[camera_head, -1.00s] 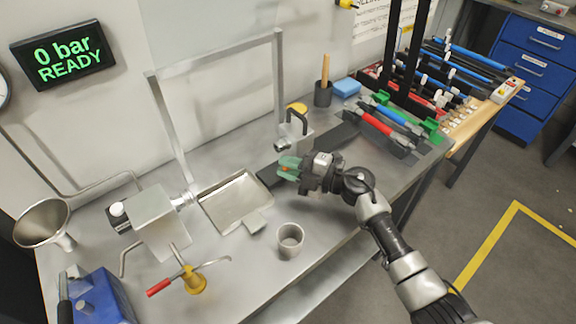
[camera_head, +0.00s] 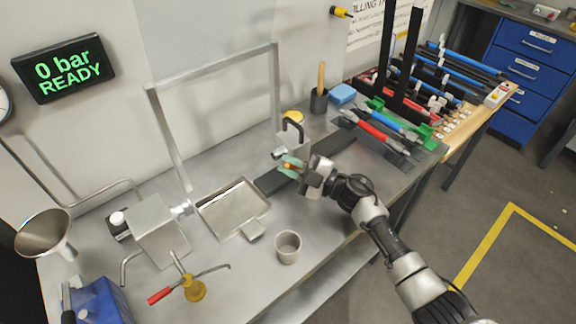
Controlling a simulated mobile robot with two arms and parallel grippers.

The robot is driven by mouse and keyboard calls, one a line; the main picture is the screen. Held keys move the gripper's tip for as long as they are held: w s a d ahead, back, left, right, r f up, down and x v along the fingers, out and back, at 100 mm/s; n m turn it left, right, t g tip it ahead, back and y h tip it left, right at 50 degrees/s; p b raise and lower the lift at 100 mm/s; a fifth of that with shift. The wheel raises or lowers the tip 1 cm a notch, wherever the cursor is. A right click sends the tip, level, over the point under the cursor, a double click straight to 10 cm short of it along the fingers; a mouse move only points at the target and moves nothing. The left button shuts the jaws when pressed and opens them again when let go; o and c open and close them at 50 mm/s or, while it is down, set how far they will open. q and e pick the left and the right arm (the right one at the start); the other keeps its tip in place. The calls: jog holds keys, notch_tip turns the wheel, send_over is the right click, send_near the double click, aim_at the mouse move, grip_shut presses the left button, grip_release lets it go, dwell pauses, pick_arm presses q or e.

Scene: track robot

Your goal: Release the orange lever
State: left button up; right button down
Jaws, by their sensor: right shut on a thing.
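My right gripper (camera_head: 293,167) reaches in from the right to the middle of the bench. Its green fingertips are shut on a small orange piece, the orange lever (camera_head: 290,166), of which little shows. My left gripper is not in view.
A metal tray (camera_head: 221,213) and a grey cup (camera_head: 287,247) are left of and below the gripper. A red-handled yellow valve (camera_head: 194,288), funnel (camera_head: 43,234) and blue box (camera_head: 101,303) are at left. Racks with red and blue tools (camera_head: 375,133) stand at right. The wall screen (camera_head: 66,69) reads "0 bar READY".

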jog(key=c, duration=1.1)
grip_release()
